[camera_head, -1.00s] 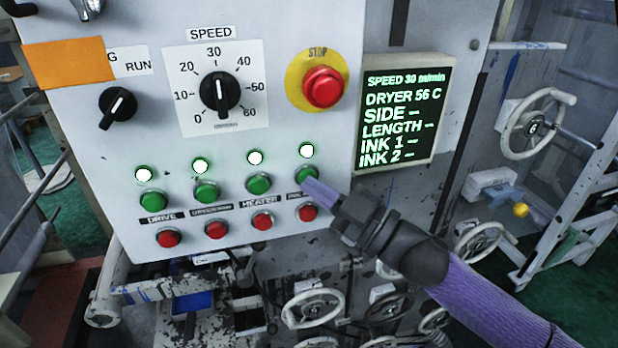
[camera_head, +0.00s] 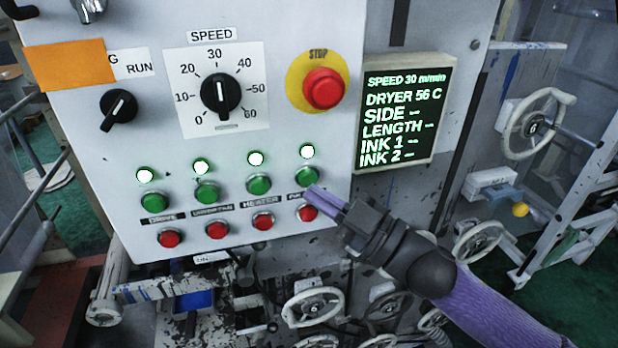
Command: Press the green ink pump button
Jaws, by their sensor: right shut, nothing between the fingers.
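The green ink pump button (camera_head: 307,176) is the rightmost of the green row on the white control panel (camera_head: 150,230). A lit lamp (camera_head: 307,151) sits above it and a red button (camera_head: 307,213) below it. The small label between them is partly hidden by my fingertips. My right gripper (camera_head: 318,192) comes in from the lower right. Its purple fingers are shut and empty, with the tips just below and right of the green button. A small gap shows in the picture; depth is hard to tell. My left gripper is not in view.
Other lit lamps and green and red buttons stand to the left. Above are the speed dial (camera_head: 220,94) and a red stop button (camera_head: 323,88) on a yellow disc. A screen (camera_head: 405,112) hangs right of the panel. Handwheels (camera_head: 313,307) sit below.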

